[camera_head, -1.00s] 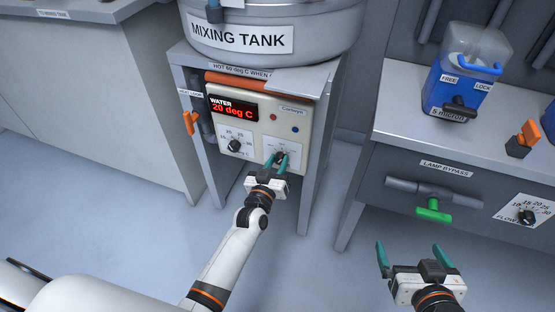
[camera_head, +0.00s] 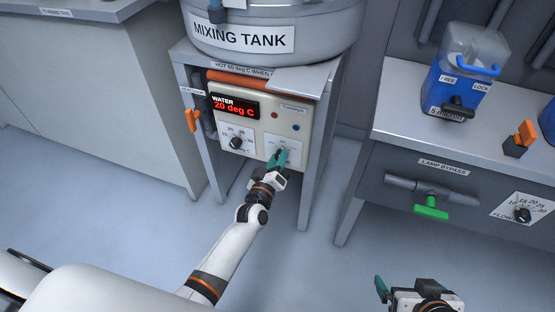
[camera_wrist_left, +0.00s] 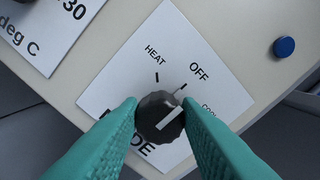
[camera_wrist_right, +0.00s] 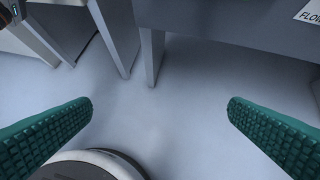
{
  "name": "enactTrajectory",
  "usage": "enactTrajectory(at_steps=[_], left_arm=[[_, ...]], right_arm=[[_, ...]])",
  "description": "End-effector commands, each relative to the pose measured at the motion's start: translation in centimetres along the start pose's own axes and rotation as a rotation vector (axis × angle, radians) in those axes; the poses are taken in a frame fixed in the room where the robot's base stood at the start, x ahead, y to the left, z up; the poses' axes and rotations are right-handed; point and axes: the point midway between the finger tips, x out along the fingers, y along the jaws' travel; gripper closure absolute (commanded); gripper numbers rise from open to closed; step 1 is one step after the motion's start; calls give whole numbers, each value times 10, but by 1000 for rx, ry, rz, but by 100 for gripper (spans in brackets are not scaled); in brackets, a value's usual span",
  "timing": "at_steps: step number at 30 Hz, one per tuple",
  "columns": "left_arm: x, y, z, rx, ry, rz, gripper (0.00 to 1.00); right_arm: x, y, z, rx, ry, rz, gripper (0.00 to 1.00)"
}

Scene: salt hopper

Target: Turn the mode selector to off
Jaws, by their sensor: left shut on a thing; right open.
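The mode selector is a dark round knob (camera_wrist_left: 161,118) with a white pointer line, on a white card marked HEAT, OFF and a partly hidden third label. The pointer line slants up and right, roughly parallel to the OFF tick. My left gripper (camera_wrist_left: 161,108) is shut on the knob, with one green finger on each side. In the head view my left gripper (camera_head: 281,156) is at the lower right of the control panel (camera_head: 268,135) and hides the knob. My right gripper (camera_wrist_right: 160,105) is open and empty above the floor.
A temperature knob (camera_head: 236,143) and a red "20 deg C" display (camera_head: 234,106) are left of the selector. A blue button (camera_wrist_left: 284,47) is right of the card. The mixing tank (camera_head: 280,35) stands above. A bench with a green lamp bypass handle (camera_head: 431,207) is at right.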

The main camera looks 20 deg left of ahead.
Motion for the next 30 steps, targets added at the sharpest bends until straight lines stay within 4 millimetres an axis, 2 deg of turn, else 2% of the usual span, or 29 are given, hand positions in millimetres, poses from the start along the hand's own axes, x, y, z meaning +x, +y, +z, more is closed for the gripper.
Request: enactTrajectory(at_steps=[10, 11, 14, 15, 25, 30], left_arm=[[0, 1, 0, -1, 0, 1, 92], [0, 1, 0, -1, 0, 1, 66], [0, 1, 0, -1, 0, 1, 50], [0, 0, 0, -1, 0, 1, 47], [-3, 0, 0, 0, 1, 1, 47], [-22, 0, 0, 1, 3, 2, 47]], right_arm=[[0, 0, 0, 0, 1, 0, 1], [0, 0, 0, 0, 1, 0, 1], [0, 0, 0, 0, 1, 0, 1], [0, 0, 0, 0, 1, 0, 1], [-1, 0, 0, 0, 7, 0, 1], [-9, -4, -23, 4, 135, -9, 1]])
